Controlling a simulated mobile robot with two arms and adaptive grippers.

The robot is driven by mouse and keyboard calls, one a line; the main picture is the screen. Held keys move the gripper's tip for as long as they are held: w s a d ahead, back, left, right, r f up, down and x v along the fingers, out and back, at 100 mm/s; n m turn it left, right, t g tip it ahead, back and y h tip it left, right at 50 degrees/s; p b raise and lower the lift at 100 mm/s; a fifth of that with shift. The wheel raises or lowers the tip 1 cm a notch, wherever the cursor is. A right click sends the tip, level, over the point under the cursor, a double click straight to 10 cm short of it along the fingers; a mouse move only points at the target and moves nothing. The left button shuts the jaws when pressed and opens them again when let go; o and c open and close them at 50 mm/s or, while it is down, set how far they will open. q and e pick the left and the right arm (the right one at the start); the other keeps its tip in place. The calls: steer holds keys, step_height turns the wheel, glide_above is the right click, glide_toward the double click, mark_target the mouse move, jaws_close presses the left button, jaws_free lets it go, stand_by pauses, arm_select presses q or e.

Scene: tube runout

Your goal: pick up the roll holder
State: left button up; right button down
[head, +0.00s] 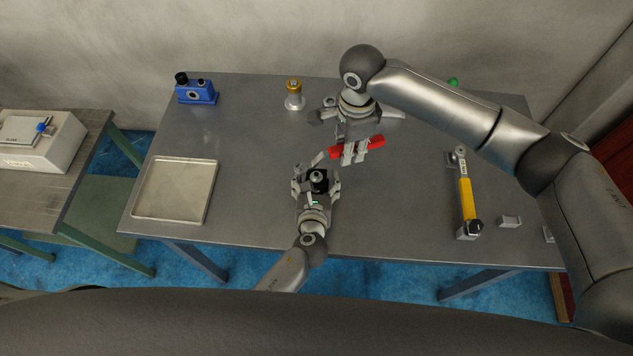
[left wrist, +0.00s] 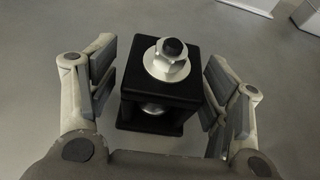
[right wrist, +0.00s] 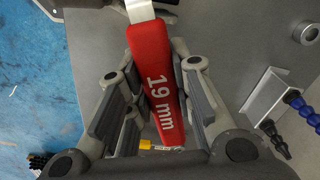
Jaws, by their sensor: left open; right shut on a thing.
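The roll holder appears to be the black block with a silver hex nut and bolt on top, seen in the head view (head: 318,176) and in the left wrist view (left wrist: 165,85). It stands on the grey table. My left gripper (head: 317,184) is open, with its fingers on either side of the block; in the left wrist view, gaps show between block and fingers. My right gripper (head: 354,153) is shut on a red-handled wrench marked "19 mm" (right wrist: 155,75), held across its fingers just beyond the left gripper.
A metal tray (head: 137,215) lies at the table's left. A blue device (head: 196,91) and a brass-topped cylinder (head: 294,96) stand at the back. A yellow-handled tool (head: 466,199) and a small grey block (head: 509,221) lie at right. The table between tray and left gripper is clear.

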mark_target(316, 173)
arm_select(q)
steer(key=shift+c, duration=0.4)
steer(key=c, duration=1.5)
steer(key=shift+r, duration=0.1)
jaws_close()
steer(key=shift+r, duration=0.1)
steer(key=shift+r, duration=0.9)
steer(key=shift+s+r, duration=0.2)
steer(key=shift+r, duration=0.6)
steer(key=s, duration=1.6)
steer(key=shift+s+d, duration=0.25)
steer(key=shift+s, duration=0.15)
steer(key=w, duration=1.1)
steer(key=w+r, duration=0.1)
steer(key=w, duration=0.4)
steer(key=shift+w+a, duration=0.2)
steer(key=shift+w+r, duration=0.2)
steer(key=shift+w, duration=0.25)
